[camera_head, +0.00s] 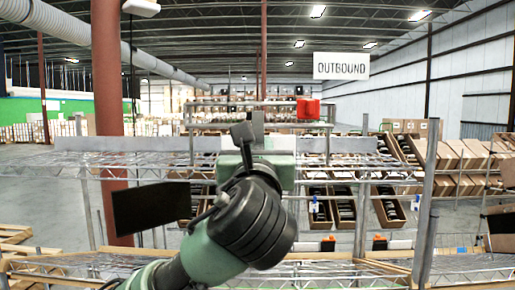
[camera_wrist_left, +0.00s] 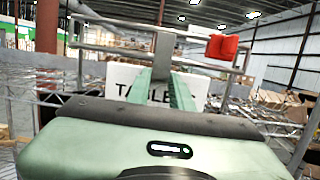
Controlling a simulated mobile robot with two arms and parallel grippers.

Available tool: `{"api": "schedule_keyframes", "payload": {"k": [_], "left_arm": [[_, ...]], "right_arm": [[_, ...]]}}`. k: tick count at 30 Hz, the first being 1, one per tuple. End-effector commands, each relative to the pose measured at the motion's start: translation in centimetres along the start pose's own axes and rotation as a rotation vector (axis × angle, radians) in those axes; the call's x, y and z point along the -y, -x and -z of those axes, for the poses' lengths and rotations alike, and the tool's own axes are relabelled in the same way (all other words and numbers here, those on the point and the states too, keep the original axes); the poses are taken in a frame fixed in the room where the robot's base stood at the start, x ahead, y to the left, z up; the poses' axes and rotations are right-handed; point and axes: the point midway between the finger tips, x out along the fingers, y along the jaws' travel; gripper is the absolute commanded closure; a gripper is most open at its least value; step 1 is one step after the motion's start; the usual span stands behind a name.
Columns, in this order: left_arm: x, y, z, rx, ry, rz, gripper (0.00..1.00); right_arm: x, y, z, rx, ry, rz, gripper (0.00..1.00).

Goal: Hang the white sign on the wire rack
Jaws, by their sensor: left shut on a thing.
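The white sign (camera_wrist_left: 118,74) with dark lettering is upright ahead of my left gripper in the left wrist view. The green fingers (camera_wrist_left: 165,92) cover the middle of its lettering and are shut on it. In the head view my left gripper (camera_head: 258,150) is at the centre, in front of the wire rack (camera_head: 110,165); its wrist hides most of the sign, with only a pale strip (camera_head: 280,144) showing. A grey upright piece stands above the fingers near the rack's rails (camera_wrist_left: 120,49). I cannot tell whether the sign touches the rack. My right gripper is not in view.
A red object (camera_head: 308,109) sits at the right end of the upper rail. Grey posts (camera_head: 428,200) flank the rack. A dark panel (camera_head: 150,208) is at left. Tilted cartons (camera_head: 342,207) stand behind. A white OUTBOUND sign (camera_head: 341,66) is farther back.

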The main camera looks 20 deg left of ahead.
Motion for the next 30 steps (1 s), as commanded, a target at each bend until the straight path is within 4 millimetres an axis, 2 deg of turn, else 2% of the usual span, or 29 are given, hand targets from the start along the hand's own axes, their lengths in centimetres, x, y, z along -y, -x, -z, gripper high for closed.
{"api": "schedule_keyframes", "payload": {"k": [27, 30], "left_arm": [[-0.1, -7.2, 1.6, 0.000, 0.001, -0.001, 1.00], [-0.1, -7.2, 2.4, 0.000, 0.000, -0.001, 1.00]], "right_arm": [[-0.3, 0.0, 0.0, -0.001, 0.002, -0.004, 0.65], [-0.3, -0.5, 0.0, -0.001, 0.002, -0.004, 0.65]]}}
